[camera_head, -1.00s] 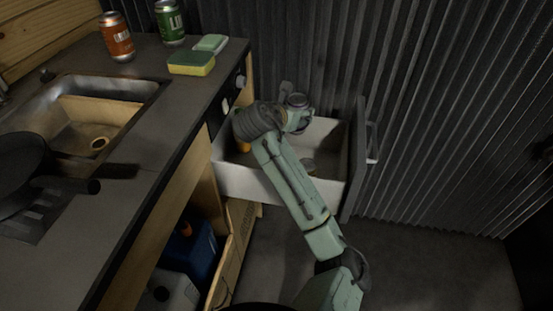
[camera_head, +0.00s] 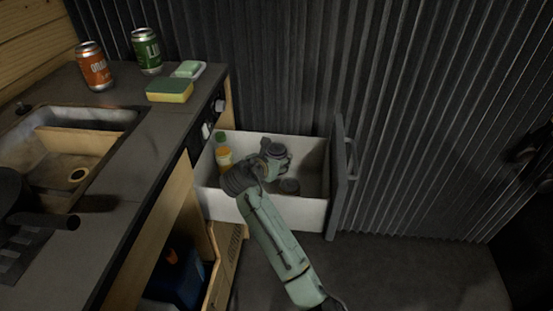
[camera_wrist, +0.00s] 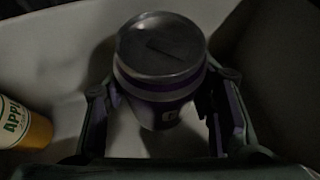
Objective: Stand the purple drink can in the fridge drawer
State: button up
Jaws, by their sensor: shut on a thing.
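The purple can (camera_wrist: 165,108) has a silver lid and stands upright between my fingers in the wrist view. My gripper (camera_wrist: 165,95) is shut on its sides. In the head view the can (camera_head: 277,150) shows as a small dark round top at my gripper (camera_head: 272,160), inside the outline of the open fridge drawer (camera_head: 270,208). The drawer has white walls and a dark front panel on the right. The can's base is hidden, so I cannot tell whether it touches the drawer floor.
A yellow juice bottle (camera_head: 223,157) stands in the drawer's left part, also visible in the wrist view (camera_wrist: 22,125). Orange (camera_head: 95,66) and green (camera_head: 146,50) cans and a sponge (camera_head: 170,91) are on the counter.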

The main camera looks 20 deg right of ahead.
jog(key=shift+f+b, duration=0.4)
jog(key=shift+f, duration=0.2)
jog(key=o, duration=1.5)
jog(key=shift+c, duration=0.2)
jog(key=shift+r, duration=0.2)
jog(key=v, duration=1.2)
jog(key=shift+r, duration=0.4)
